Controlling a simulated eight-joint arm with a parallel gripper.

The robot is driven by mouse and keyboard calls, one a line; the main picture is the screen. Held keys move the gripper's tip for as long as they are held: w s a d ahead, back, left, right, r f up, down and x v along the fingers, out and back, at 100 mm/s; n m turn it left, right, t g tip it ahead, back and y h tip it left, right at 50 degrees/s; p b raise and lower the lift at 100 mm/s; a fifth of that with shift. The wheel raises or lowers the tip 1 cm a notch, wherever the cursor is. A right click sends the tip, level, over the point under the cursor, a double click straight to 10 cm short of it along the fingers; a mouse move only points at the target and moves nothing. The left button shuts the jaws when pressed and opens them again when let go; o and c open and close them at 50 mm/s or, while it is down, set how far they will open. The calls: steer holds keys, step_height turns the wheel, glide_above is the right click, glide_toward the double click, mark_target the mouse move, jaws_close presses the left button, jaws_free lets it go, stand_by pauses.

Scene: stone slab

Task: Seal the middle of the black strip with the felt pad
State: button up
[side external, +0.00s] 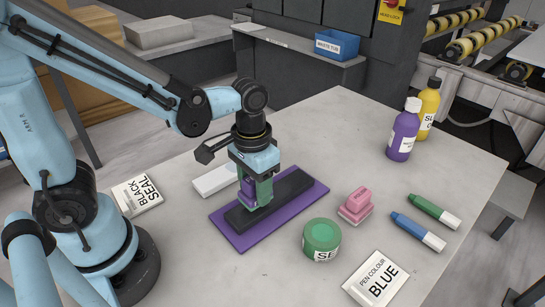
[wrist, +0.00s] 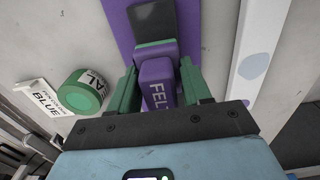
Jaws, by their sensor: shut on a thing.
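My gripper (side external: 256,196) is shut on the purple felt pad (wrist: 158,84), which sits between its two green fingers in the wrist view, lettering facing the camera. The black strip (side external: 291,187) lies lengthwise on a purple board (side external: 239,239) on the slab. In the side view the gripper and pad are low over the strip's near-left to middle part. The fingers hide some of the strip there. I cannot tell whether the pad touches it. In the wrist view the strip's far part (wrist: 154,18) shows beyond the pad.
A green round tin (side external: 321,241), a pink block (side external: 356,204), blue (side external: 418,231) and green (side external: 434,210) pens stand or lie right of the board. A white spotted bar (side external: 214,180) lies close behind it. Cards (side external: 138,194) (side external: 376,280) and bottles (side external: 403,132) (side external: 430,106) are farther off.

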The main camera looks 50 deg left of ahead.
mark_target(287, 186)
steer(key=shift+f, duration=1)
steer(key=shift+w, duration=0.1)
steer(key=shift+w+r, duration=0.1)
steer(key=shift+w, duration=1.35)
steer(key=shift+w+f, duration=0.2)
steer(key=shift+w, duration=2.7)
